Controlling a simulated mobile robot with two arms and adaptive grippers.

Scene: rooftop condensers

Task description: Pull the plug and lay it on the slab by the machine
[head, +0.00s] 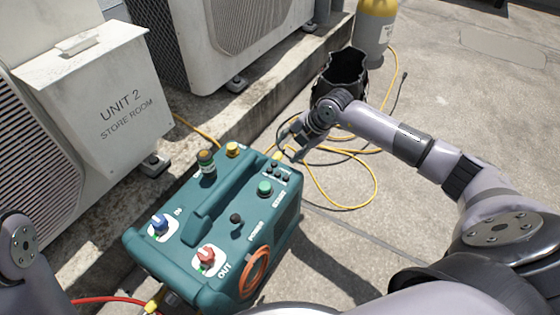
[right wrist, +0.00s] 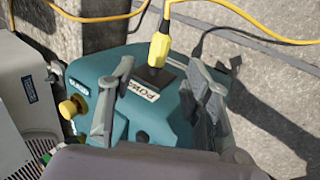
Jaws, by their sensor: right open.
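The teal machine (head: 215,225) stands on the concrete with knobs and a handle on top. In the right wrist view, the yellow plug (right wrist: 160,52) sits at the dark socket beside the POWER label, its yellow cord leading away above. In the head view, the plug (head: 277,156) shows only as a small yellow bit at the machine's far end. My right gripper (head: 286,148) is open there; in the right wrist view, its fingers (right wrist: 164,74) show on either side of the plug, and contact cannot be told. My left gripper is out of view.
Bare concrete slab (head: 335,240) lies right of the machine, with the looped yellow cord (head: 350,208) on it. A black open container (head: 345,65) and a yellow-topped cylinder (head: 376,25) stand behind. The UNIT 2 condenser (head: 110,95) and a low ledge (head: 270,92) flank the left and back.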

